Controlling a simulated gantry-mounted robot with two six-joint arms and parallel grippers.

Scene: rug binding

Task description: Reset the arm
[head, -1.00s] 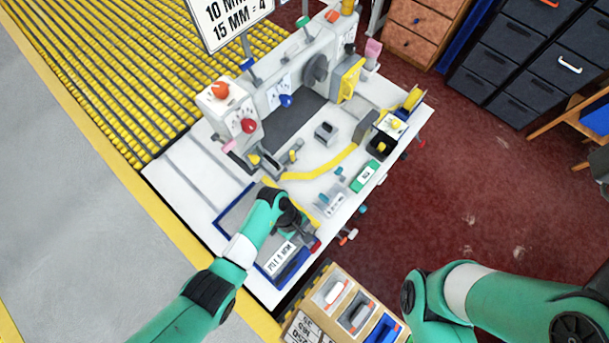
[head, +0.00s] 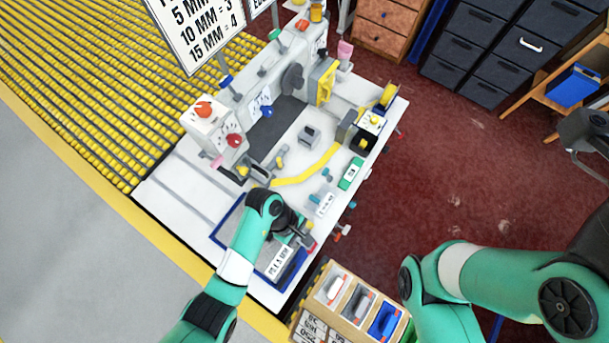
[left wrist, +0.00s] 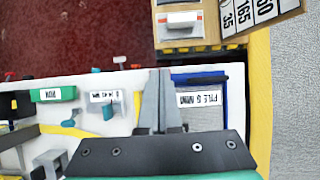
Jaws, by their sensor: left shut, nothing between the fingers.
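My left arm reaches in from the lower left in the head view. Its gripper (head: 298,232) hangs over the near corner of the white machine table, above a blue-rimmed tray (head: 225,228) with a white label (head: 279,262). In the left wrist view the two grey fingers (left wrist: 159,85) are closed together with nothing between them, in front of the tray (left wrist: 237,110). My right arm bends in from the right in the head view. Its gripper lies outside the frame.
The binding machine (head: 262,105) stands on the table, with a yellow strip (head: 310,170) in front of it. Dark drawers (head: 480,60) stand at the back right. The red floor between is clear.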

